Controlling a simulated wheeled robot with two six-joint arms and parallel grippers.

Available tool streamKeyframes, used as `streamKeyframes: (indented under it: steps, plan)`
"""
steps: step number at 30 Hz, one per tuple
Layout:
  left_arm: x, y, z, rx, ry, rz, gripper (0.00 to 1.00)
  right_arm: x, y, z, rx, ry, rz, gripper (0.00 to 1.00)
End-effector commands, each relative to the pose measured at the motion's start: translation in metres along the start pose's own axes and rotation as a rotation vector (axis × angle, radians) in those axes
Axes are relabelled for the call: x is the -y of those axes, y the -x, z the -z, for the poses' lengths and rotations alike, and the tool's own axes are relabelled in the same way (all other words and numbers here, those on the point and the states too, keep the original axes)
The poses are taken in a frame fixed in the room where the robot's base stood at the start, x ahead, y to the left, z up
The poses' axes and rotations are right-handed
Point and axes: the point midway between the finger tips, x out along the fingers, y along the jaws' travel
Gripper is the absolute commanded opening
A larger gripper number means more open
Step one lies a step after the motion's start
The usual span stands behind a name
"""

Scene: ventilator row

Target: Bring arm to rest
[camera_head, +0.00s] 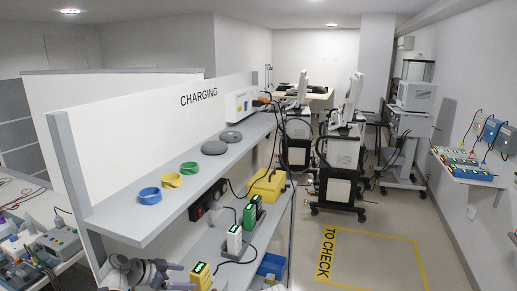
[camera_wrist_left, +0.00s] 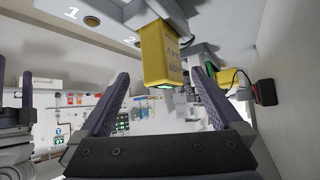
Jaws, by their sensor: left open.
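My left gripper (camera_head: 180,274) is low at the bottom of the head view, beside the lower shelf. In the left wrist view, its two purple fingers (camera_wrist_left: 160,73) are spread apart with nothing gripped. A yellow battery pack (camera_wrist_left: 160,55) with a green light shows beyond and between the fingertips; I see no finger closed on it. The yellow pack (camera_head: 200,277) also stands just right of the gripper in the head view. At the left edge of the left wrist view, a cut-off grey and purple part looks like my other arm and gripper (camera_wrist_left: 25,105); its jaw state is unclear.
The upper shelf (camera_head: 150,225) holds blue, yellow and green bands and grey discs. The lower shelf (camera_head: 208,245) carries white and green packs (camera_head: 234,240) and a yellow case (camera_head: 266,189). Ventilator carts (camera_head: 341,155) stand behind. Open floor lies around the "TO CHECK" marking (camera_head: 326,252).

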Motion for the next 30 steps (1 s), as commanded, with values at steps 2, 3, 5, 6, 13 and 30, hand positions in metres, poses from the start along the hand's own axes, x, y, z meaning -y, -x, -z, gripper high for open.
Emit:
streamKeyframes:
  steps: [2,3,5,6,13,30]
  plan:
    - [-0.001,0.015,0.003,0.000,0.001,0.001,1.00,-0.001,0.012,-0.001,0.000,0.000,0.000,1.00]
    - [-0.001,0.021,0.003,-0.001,0.001,0.001,1.00,-0.002,0.016,-0.001,0.000,0.000,0.000,1.00]
    - [0.000,0.006,-0.003,-0.001,-0.002,-0.002,1.00,0.000,0.001,0.000,0.000,0.000,0.000,1.00]
    - [0.000,-0.001,-0.004,0.000,-0.002,-0.003,1.00,0.000,-0.004,0.000,0.000,0.000,0.000,1.00]
    - [0.001,-0.034,-0.004,-0.001,-0.001,-0.001,1.00,0.002,-0.024,0.001,0.000,0.000,0.000,1.00]
    - [0.005,-0.041,0.005,0.059,0.029,-0.021,1.00,0.001,-0.013,0.001,0.000,0.000,0.000,1.00]
